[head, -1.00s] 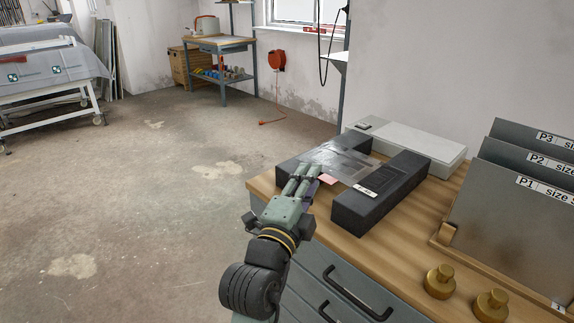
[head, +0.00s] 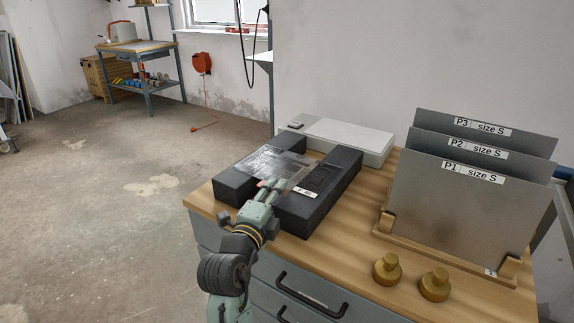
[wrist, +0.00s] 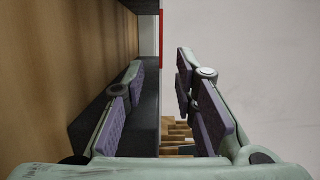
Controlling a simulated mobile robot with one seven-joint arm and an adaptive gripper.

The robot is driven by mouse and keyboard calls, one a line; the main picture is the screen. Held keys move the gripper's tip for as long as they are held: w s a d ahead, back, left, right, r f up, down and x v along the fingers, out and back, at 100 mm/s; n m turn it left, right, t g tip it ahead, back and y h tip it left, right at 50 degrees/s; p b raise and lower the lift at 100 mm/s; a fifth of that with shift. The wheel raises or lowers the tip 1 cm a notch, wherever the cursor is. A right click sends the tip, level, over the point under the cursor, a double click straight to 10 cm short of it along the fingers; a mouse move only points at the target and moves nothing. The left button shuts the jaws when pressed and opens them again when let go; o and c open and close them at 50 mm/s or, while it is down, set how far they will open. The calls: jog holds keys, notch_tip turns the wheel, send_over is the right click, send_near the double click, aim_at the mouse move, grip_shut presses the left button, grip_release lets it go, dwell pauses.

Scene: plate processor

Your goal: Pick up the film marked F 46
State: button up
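A clear, shiny film (head: 275,165) lies across two dark blocks, bridging the gap between them. A small white label (head: 306,192) sits on the right block beside it; it seems to start with F, but its number is too small to read surely. A pink tab (head: 263,184) shows at the film's near edge. My gripper (head: 270,186) is at this near edge, between the blocks, fingers pointing away from me. In the wrist view my gripper (wrist: 161,85) is open, with a clear gap between its purple pads. I cannot make out the film between them there.
The left block (head: 232,186) and right block (head: 325,190) flank my gripper closely. A pale flat box (head: 345,140) lies behind. At right stand grey plates P1 (head: 455,205), P2 and P3 in a wooden rack. Two brass knobs (head: 387,270) stand in front.

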aim_at(285, 171)
jog(key=shift+x, duration=1.1)
jog(key=shift+a, duration=0.1)
grip_shut()
